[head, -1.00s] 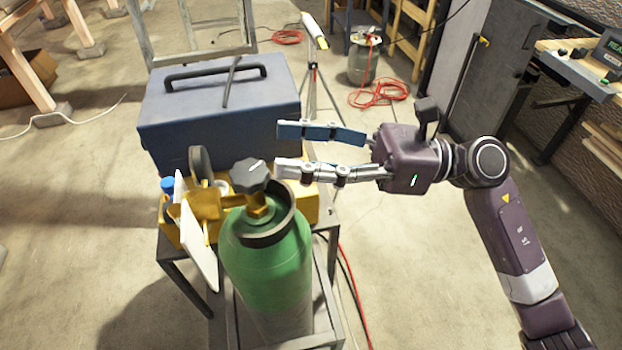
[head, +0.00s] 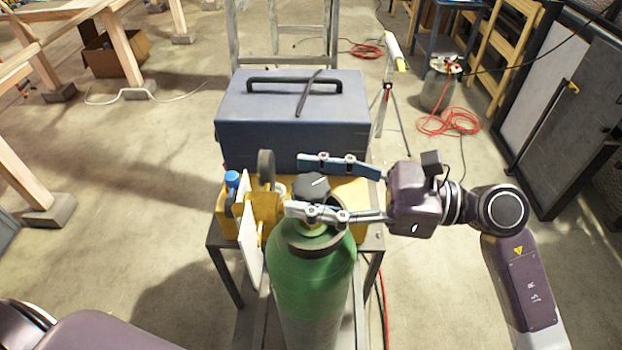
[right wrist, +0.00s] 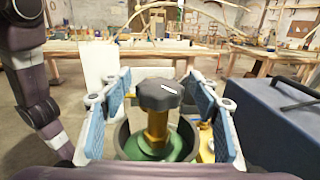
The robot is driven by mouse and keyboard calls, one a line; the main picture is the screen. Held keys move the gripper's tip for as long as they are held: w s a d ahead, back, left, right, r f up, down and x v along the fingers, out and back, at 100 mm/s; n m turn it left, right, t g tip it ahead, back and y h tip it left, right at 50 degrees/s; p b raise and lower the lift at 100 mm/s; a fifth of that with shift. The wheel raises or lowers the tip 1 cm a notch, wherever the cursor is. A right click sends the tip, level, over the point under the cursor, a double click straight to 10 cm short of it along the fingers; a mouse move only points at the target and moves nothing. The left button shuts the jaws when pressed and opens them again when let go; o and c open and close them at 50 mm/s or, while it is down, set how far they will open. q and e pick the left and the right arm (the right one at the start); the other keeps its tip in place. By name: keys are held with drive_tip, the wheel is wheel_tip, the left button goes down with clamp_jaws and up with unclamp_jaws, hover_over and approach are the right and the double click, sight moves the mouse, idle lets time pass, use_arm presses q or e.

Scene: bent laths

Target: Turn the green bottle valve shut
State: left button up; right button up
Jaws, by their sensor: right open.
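The green bottle (head: 312,280) stands upright in a frame at the front of a small cart in the head view. Its valve knob (head: 311,188) is dark and faceted with a white mark, on a brass stem. In the right wrist view the knob (right wrist: 160,94) sits between the two blue-padded fingers, with a visible gap on each side. My right gripper (head: 298,184) is open, reaching in from the right with one finger on the far side of the knob and one on the near side. The near finger partly hides the stem. My left gripper is not in view.
A yellow holder with a white plate (head: 249,240) and a blue-capped item (head: 232,180) are close left of the valve. A dark collar (head: 318,245) surrounds the stem.

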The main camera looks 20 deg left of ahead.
drive_tip(key=c, duration=1.2)
drive_tip(key=shift+m+t, duration=0.3)
drive_tip(key=shift+t, duration=0.2)
drive_tip(key=shift+r+m+t+p, duration=0.1)
drive_tip(key=shift+m+t+p, duration=0.55)
drive_tip(key=shift+t, duration=0.35)
drive_tip(key=m+t+p, duration=0.2)
drive_tip(key=t+p, duration=0.1)
drive_tip(key=p, duration=0.2)
drive_tip(key=m+t+h+p, duration=0.1)
drive_tip(key=m+t+p, duration=0.2)
drive_tip(key=t+p, duration=0.1)
drive_tip(key=shift+r+h+p, duration=0.2)
drive_tip(key=shift+h+p, duration=0.1)
drive_tip(key=shift+p, duration=0.1)
drive_tip(key=shift+f+m+t+h+p, duration=0.25)
drive_tip(key=shift+m+t+h+p, duration=0.1)
drive_tip(key=shift+t+p, duration=0.45)
